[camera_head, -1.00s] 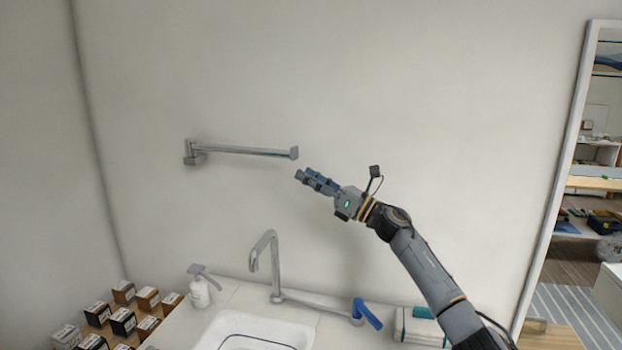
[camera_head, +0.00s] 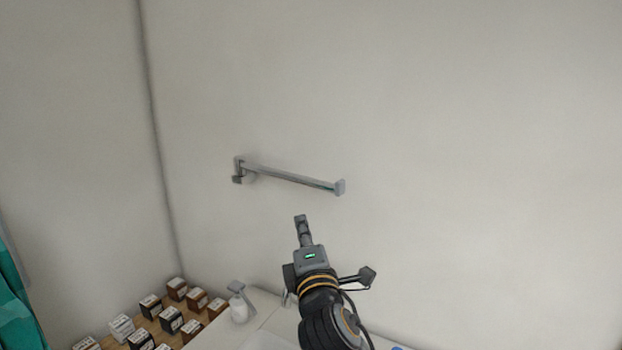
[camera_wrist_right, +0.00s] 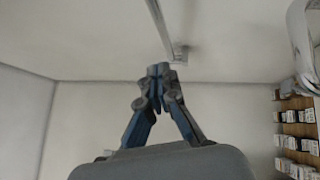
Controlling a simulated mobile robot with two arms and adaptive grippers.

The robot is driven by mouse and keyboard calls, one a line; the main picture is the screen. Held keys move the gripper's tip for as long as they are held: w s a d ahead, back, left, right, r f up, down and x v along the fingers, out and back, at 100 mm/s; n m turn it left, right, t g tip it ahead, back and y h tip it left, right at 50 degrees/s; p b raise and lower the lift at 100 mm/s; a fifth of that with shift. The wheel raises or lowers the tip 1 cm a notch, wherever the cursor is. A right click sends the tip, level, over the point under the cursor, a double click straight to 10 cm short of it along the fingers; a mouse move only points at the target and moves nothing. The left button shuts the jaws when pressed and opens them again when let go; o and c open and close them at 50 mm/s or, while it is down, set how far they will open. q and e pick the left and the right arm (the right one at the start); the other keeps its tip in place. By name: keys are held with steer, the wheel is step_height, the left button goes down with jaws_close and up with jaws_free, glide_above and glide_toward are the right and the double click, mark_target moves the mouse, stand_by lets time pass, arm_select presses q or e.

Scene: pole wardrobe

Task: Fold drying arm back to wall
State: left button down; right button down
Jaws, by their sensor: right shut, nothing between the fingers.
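The metal drying arm (camera_head: 295,177) is mounted on the wall by a bracket (camera_head: 240,170) at its left end. Its bar runs to the right and ends in a small square end piece (camera_head: 340,187). My right gripper (camera_head: 300,218) is below the bar in the head view, with its fingers shut and pointing up. In the right wrist view the gripper (camera_wrist_right: 158,70) is shut with nothing between the fingertips. My left gripper is not in view.
Several small boxes (camera_head: 171,318) stand on a wooden surface at the lower left. A soap dispenser (camera_head: 238,303) stands on the counter (camera_head: 262,303) beside them. A green cloth (camera_head: 14,305) hangs at the left edge. The wall right of the bar is clear.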

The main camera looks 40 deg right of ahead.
steer(key=p, duration=0.3)
glide_toward(303, 183)
steer(key=w+a, duration=0.1)
steer(key=w, duration=0.2)
steer(key=d, duration=0.1)
steer(key=w+d+p, duration=0.1)
steer(key=d+r+p, duration=0.1)
steer(key=shift+w+r+m+g, duration=0.1)
steer(key=shift+w+m+g, duration=0.2)
steer(key=shift+g, duration=0.1)
steer(key=shift+d, duration=0.5)
steer(key=shift+w, duration=0.1)
